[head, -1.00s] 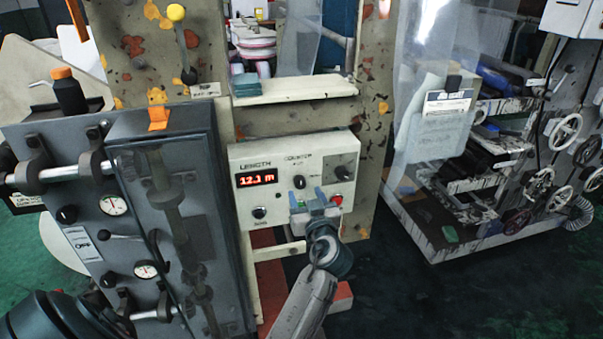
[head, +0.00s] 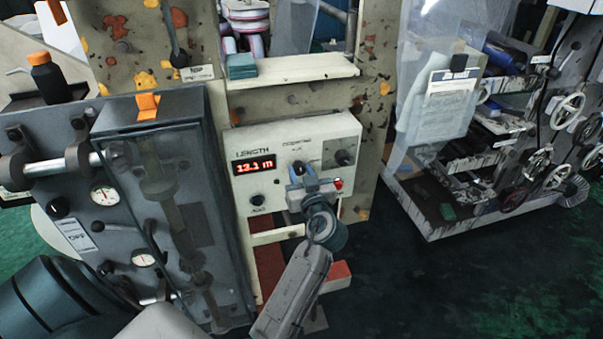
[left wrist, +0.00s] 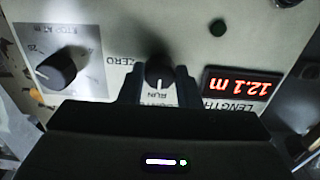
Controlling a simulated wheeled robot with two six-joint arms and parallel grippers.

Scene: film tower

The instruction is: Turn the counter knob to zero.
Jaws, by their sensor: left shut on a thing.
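The counter knob (head: 298,166) is a small dark knob on the cream counter box (head: 240,211), right of the red LENGTH display (head: 254,166). In the left wrist view the knob (left wrist: 159,75) sits between my two fingers, its white mark pointing at the RUN label; the ZERO label is to the left of it. The display (left wrist: 237,86) reads 12.1 m. My left gripper (head: 304,179) is shut on the knob and hides part of it in the head view. My right gripper is not in view.
A second dark knob (left wrist: 60,69) sits on a grey plate of the same box. A red button (head: 338,184) is just right of my gripper. A grey cabinet (head: 208,280) stands close on the left. A shelf (head: 300,71) juts out above. Dark floor lies open to the right.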

